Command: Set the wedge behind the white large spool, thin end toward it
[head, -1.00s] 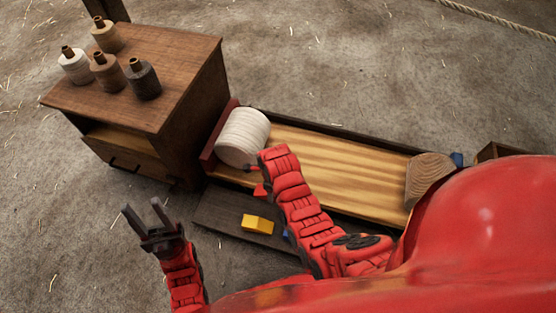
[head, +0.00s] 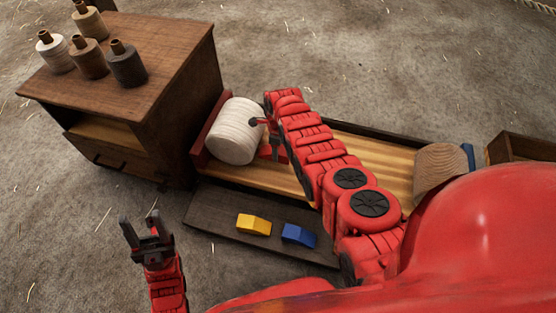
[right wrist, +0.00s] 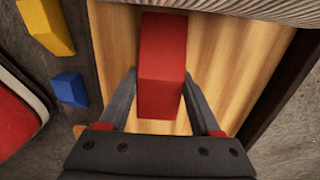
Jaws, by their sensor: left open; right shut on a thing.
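The white large spool (head: 236,131) lies on its side at the left end of the wooden board (head: 385,160), against a dark red end stop. It also shows along the top of the right wrist view (right wrist: 235,8). My right gripper (right wrist: 161,88) is shut on the red wedge (right wrist: 163,45), just right of the spool and low over the board. The wedge's tall end face is toward my gripper and its other end points at the spool. I cannot tell whether it touches spool or board. My arm hides part of it in the head view. My left gripper (head: 146,226) is open and empty.
A yellow wedge (head: 254,224) and a blue wedge (head: 298,235) lie on a dark low tray (head: 210,205) in front of the board. A wooden cabinet (head: 150,70) with several small spools stands left.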

